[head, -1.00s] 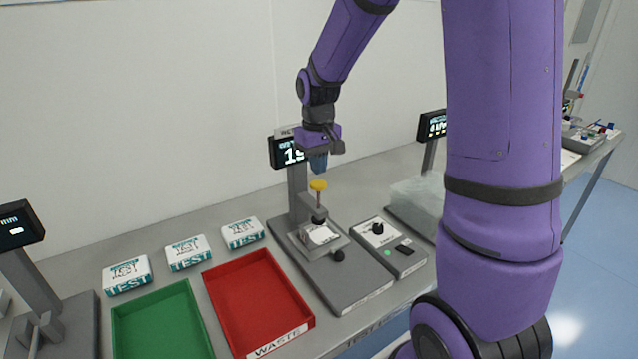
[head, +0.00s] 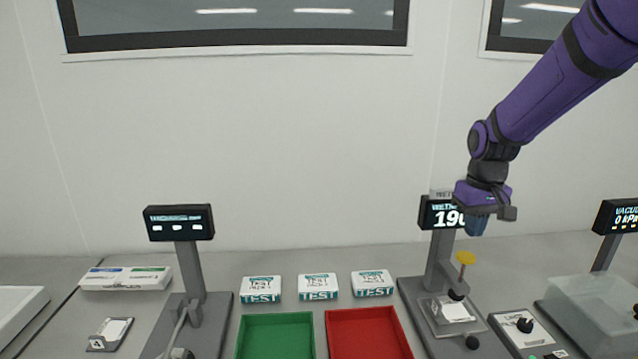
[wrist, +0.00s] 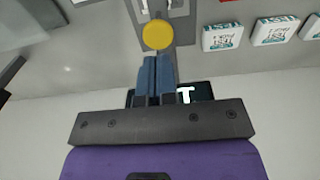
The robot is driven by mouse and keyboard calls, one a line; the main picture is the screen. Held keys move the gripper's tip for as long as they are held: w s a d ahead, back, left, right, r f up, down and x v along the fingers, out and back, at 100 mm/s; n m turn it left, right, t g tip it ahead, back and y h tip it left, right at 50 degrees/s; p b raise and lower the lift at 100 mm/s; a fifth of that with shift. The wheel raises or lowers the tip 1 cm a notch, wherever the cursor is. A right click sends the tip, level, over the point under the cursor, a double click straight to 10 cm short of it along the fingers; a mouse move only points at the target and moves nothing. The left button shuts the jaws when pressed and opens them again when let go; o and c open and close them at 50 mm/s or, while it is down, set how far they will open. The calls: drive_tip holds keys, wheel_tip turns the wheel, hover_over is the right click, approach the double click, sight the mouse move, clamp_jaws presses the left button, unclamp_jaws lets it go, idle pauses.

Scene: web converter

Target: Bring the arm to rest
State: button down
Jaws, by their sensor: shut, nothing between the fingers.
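My gripper (head: 477,226) is at the right in the head view, pointing down, with its blue fingers together and empty. It hangs just above and beside a yellow knob (head: 466,258) on a thin post of a grey test stand (head: 412,300). In the wrist view the fingers (wrist: 154,75) are side by side, and the yellow knob (wrist: 157,35) shows just beyond their tips, apart from them. My gripper partly covers the stand's display (head: 437,212). My purple arm reaches in from the upper right.
A green tray (head: 240,345) and a red tray (head: 408,345) stand on the grey bench, with three white TEST packs (head: 318,287) behind them. A second display stand (head: 190,270) is at left. A clear box (head: 590,315) is at right.

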drive_tip(key=s+a+r+t, duration=0.2)
drive_tip(key=s+r, duration=0.4)
drive_tip(key=s, duration=0.6)
drive_tip(key=s+a+r+t, duration=0.3)
drive_tip(key=s+r, duration=0.3)
drive_tip(key=s, duration=0.6)
drive_tip(key=shift+a+r, duration=0.35)
drive_tip(key=shift+a, duration=0.35)
drive_tip(key=shift+w, duration=0.1)
